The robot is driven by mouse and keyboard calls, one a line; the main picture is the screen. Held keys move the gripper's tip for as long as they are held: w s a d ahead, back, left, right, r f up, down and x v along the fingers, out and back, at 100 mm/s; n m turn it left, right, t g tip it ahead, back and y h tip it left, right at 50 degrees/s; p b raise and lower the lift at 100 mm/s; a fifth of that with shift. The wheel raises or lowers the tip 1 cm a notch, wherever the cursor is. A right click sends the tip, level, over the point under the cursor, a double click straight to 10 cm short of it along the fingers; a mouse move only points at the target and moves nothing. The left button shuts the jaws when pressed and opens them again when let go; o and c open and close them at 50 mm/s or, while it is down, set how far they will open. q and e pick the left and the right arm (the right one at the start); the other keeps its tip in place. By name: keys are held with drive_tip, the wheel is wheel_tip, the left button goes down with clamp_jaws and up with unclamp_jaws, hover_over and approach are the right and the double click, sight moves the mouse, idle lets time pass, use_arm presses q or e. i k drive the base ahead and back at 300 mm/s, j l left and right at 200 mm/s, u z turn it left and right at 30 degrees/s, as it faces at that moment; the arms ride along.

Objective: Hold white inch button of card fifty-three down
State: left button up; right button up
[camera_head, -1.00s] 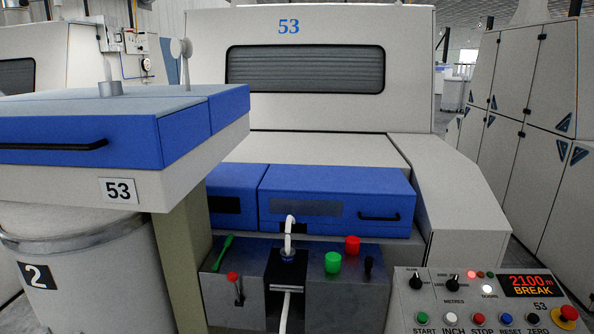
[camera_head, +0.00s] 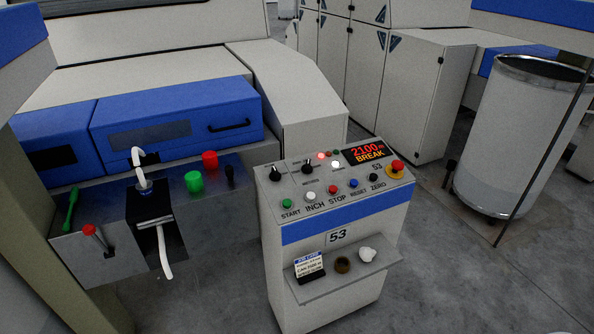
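The control pedestal of card 53 (camera_head: 330,235) stands in the middle of the head view, with its sloped panel facing me. The white inch button (camera_head: 311,196) sits in the front row, between the green start button (camera_head: 287,203) and the red stop button (camera_head: 332,189). The word INCH is printed below it. The display (camera_head: 369,152) reads 2100 and BREAK in red and orange. Nothing touches the white button. Neither of my grippers is in view.
A red emergency knob (camera_head: 397,167) is at the panel's right end. A small shelf (camera_head: 345,275) on the pedestal's front holds a label stand, a brown ring and a white lump. A large can (camera_head: 520,135) stands on the right. Floor is open right of the pedestal.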

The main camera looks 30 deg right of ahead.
sight(311, 196)
drive_tip(key=z, duration=1.2)
